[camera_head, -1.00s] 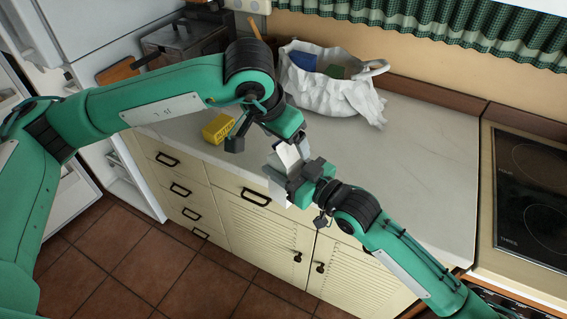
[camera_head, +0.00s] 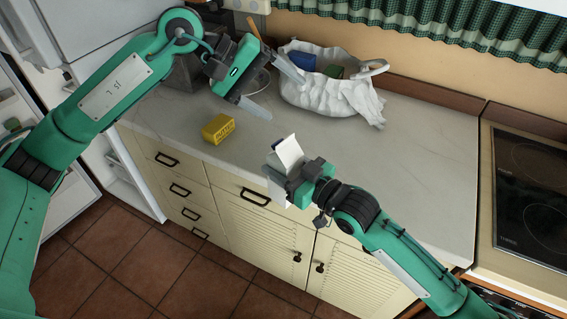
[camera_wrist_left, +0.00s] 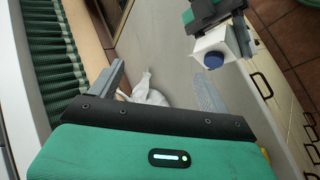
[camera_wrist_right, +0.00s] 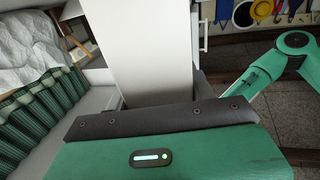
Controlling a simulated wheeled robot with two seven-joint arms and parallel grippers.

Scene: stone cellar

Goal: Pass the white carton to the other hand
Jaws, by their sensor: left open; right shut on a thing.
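The white carton (camera_head: 289,152) is held in my right gripper (camera_head: 287,177), in front of the counter's front edge. In the left wrist view the carton (camera_wrist_left: 213,46) shows a blue round cap at its end. In the right wrist view the carton (camera_wrist_right: 152,45) fills the middle, between the fingers of my right gripper, which is shut on it. My left gripper (camera_head: 275,90) is open and empty, with its fingers spread wide. It is above the counter, up and to the left of the carton and apart from it.
A white bag (camera_head: 325,92) with things inside stands at the back of the counter. A yellow box (camera_head: 218,128) lies near the counter's front edge. The hob (camera_head: 535,195) is at the right. The counter's right part (camera_head: 430,150) is clear.

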